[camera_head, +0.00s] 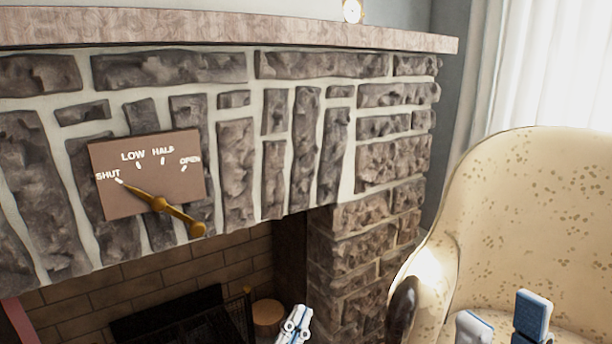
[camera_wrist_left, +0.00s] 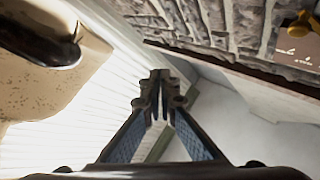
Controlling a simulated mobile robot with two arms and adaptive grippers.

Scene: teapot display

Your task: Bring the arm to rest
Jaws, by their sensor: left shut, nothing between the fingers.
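My left gripper (camera_head: 295,325) shows at the bottom middle of the head view, below the stone front and apart from the dial. In the left wrist view its fingers (camera_wrist_left: 157,97) are together with nothing between them. My right gripper (camera_head: 503,318) shows at the lower right, in front of the armchair, with two blue-and-pale finger parts spread apart. The brown dial plate (camera_head: 165,180) on the stonework reads SHUT, LOW, HALF, OPEN. Its brass lever (camera_head: 165,205) points at SHUT. The lever also shows in the left wrist view (camera_wrist_left: 302,20), at the top right corner.
A cream spotted armchair (camera_head: 540,200) with a dark wooden arm end (camera_head: 402,308) stands at the right. The stone fireplace (camera_head: 235,170) fills the left, under a mantel shelf (camera_head: 220,33). White curtains (camera_head: 552,70) hang behind the chair.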

